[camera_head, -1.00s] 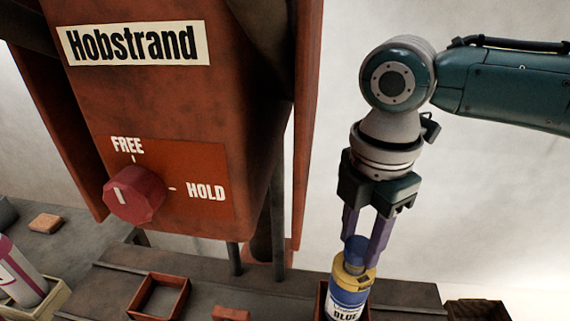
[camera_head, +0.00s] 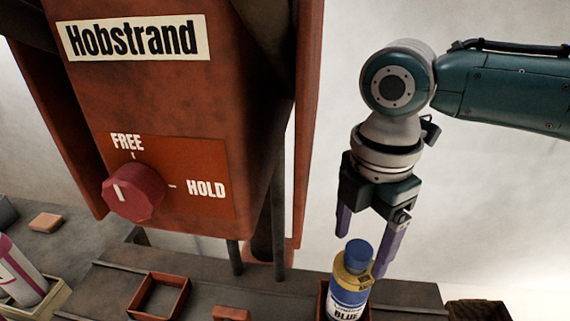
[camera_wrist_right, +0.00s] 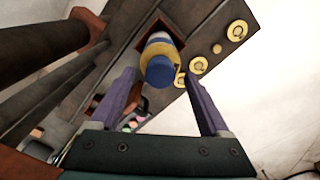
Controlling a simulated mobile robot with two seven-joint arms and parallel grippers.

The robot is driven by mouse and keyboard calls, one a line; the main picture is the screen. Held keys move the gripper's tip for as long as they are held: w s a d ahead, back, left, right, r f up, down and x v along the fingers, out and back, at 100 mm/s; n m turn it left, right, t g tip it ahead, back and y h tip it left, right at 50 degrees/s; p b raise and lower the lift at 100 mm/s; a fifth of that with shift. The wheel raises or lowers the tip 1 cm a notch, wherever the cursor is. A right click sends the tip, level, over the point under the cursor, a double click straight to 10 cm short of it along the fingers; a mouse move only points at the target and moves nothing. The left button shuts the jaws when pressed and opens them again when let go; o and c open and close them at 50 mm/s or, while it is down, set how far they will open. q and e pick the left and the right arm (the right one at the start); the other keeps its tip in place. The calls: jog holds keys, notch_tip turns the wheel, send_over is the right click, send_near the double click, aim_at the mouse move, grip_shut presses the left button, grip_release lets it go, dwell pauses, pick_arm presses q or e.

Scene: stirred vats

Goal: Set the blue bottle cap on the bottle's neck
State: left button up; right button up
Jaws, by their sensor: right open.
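The blue cap (camera_head: 358,253) sits on top of the bottle (camera_head: 349,294), over its neck. The bottle has a yellow shoulder and a blue and white label reading BLUE, and it stands in a red-brown square holder (camera_head: 322,300). My right gripper (camera_head: 365,256) is open just above, its purple fingers spread to either side of the cap and holding nothing. In the right wrist view the cap (camera_wrist_right: 160,71) shows between and beyond the open fingers (camera_wrist_right: 160,85), apart from both. My left gripper is not in view.
The red Hobstrand housing (camera_head: 270,120) with its red knob (camera_head: 134,193) stands left of my right arm. An empty square holder (camera_head: 158,296) and a pink-and-white bottle (camera_head: 20,272) are at lower left. Yellow discs (camera_wrist_right: 237,31) lie beside the bottle in the wrist view.

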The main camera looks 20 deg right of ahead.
notch_tip(320, 180, up, 10)
dwell(0.6)
jog(key=shift+f, duration=0.1)
dwell(0.4)
